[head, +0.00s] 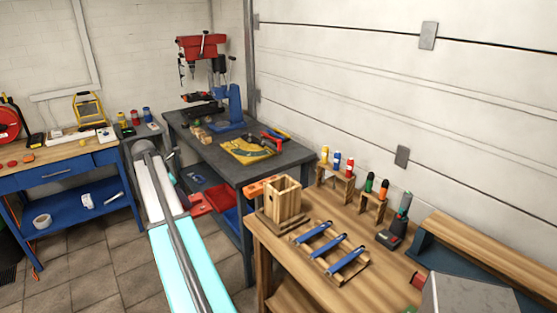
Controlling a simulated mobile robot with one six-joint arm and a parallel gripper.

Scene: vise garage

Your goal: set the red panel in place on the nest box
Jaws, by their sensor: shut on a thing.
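The nest box (283,199) is a light wooden box, open at the top, standing upright on a wooden base on the wooden bench at the middle right. My arm runs up from the bottom edge at the left of the bench, with its far end well left of the nest box. My gripper's fingers cannot be made out; the arm hides that area.
A wooden rack with blue-handled pieces (331,247) lies in front of the nest box. Screwdriver stands (335,180) and a cordless tool (391,235) line the bench's back. An orange block (259,187) is left of the box. The grey table (190,135) carries a drill press.

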